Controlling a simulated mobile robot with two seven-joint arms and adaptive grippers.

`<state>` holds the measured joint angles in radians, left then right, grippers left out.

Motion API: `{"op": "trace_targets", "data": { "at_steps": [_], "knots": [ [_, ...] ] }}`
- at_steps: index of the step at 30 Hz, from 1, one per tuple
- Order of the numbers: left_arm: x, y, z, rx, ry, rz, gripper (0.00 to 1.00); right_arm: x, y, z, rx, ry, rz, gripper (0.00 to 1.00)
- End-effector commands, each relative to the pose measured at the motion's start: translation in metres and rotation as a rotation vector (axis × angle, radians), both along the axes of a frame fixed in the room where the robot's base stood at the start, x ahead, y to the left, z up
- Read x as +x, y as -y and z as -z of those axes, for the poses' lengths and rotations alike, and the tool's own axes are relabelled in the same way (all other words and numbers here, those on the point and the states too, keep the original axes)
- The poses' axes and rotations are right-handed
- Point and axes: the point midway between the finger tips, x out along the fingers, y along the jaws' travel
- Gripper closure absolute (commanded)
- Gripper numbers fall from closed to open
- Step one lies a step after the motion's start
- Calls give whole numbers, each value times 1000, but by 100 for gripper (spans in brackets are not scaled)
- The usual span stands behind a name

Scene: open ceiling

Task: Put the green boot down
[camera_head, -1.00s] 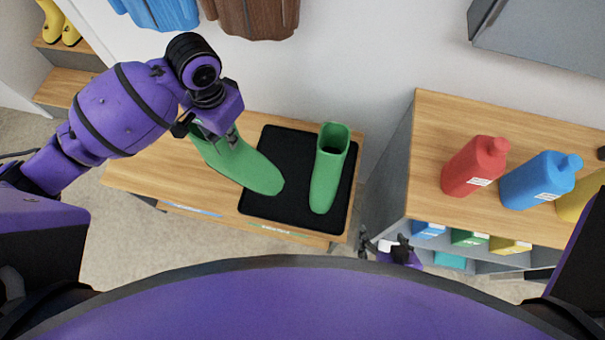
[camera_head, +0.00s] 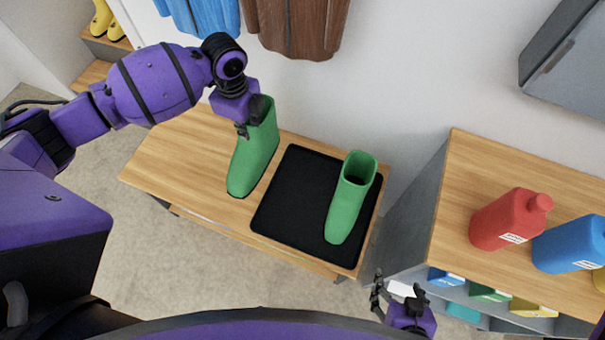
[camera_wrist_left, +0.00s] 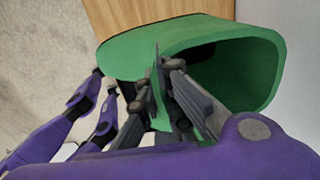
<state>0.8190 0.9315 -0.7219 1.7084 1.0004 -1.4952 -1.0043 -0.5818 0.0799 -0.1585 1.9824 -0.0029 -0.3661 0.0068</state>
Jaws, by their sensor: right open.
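One green boot (camera_head: 252,160) is upright over the wooden bench, left of the black tray (camera_head: 290,195). I cannot tell whether its sole touches the wood. My left gripper (camera_head: 246,125) is shut on the rim of this boot; the left wrist view shows the fingers (camera_wrist_left: 160,90) on either side of the boot's wall (camera_wrist_left: 125,55). A second green boot (camera_head: 348,205) stands on the right part of the tray. My right gripper (camera_head: 395,290) is open and empty, low in front of the shelf unit.
The wooden bench (camera_head: 175,155) has bare room at its left. A shelf unit (camera_head: 460,190) with a red bottle (camera_head: 510,218) and a blue bottle (camera_head: 570,243) stands at the right. Blue and brown garments (camera_head: 295,25) hang behind the bench.

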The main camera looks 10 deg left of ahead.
Motion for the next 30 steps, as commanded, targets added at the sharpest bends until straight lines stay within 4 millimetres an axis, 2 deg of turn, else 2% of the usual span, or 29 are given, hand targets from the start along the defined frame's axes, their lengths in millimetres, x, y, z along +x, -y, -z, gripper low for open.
{"op": "trace_targets", "data": {
  "at_steps": [5,14,21,30],
  "knots": [
    [-1,30,8,-5,5,5,100,4,-2,-6,2,9,-4,31],
    [-11,88,35,-5,2,2,100,6,-4,-10,6,10,-8,31],
    [-16,116,74,-2,-2,1,100,2,-5,-4,7,-1,-9,31],
    [-17,130,91,-2,0,-1,100,1,-3,-3,4,0,-6,31]
  ]
}}
